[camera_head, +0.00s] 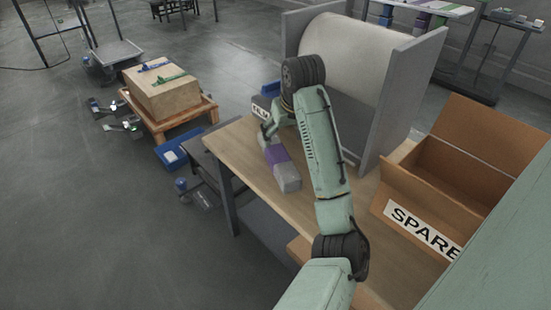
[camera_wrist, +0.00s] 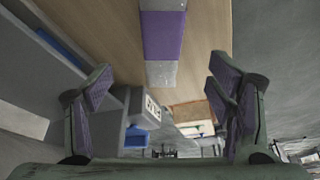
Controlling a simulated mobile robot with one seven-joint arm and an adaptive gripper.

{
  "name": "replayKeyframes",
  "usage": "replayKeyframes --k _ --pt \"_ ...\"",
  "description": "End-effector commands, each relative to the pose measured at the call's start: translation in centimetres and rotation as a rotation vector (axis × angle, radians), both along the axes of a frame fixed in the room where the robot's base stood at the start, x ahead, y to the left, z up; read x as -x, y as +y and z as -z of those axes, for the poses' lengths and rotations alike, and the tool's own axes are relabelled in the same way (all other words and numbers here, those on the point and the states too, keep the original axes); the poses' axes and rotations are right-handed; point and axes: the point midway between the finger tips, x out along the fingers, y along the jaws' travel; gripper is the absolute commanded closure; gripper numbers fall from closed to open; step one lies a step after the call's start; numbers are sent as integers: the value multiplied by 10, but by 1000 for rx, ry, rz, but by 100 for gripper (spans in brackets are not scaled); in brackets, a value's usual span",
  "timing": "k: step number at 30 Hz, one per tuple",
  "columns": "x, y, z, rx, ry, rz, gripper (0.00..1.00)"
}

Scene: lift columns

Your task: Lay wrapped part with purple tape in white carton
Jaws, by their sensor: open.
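The wrapped part with purple tape (camera_head: 287,177) is a long grey-white block with a purple band, lying on the wooden table. It also shows at the top of the wrist view (camera_wrist: 163,40). My gripper (camera_wrist: 160,88) is open and empty, its fingers spread wide. I cannot make out a clearly white carton. A pale grey box with a partly hidden label (camera_head: 260,103) stands beyond the table's far end; it seems to show in the wrist view (camera_wrist: 146,107).
An open brown carton marked SPARE (camera_head: 424,231) stands at the table's right. A large roll between grey panels (camera_head: 393,95) rises behind the table (camera_head: 237,148).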

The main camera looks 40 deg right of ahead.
Motion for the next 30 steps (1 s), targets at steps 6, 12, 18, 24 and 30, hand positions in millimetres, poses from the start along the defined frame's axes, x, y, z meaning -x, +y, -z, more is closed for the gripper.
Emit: replayKeyframes --k 6,12,18,24,30 --pt "-6 -3 29 -10 9 5 25" --pt "-15 -8 50 -5 10 6 25" --pt "-22 -6 72 -6 11 8 25" --pt "-32 -7 97 -4 9 7 25" --pt "-34 -8 102 -3 7 6 25"
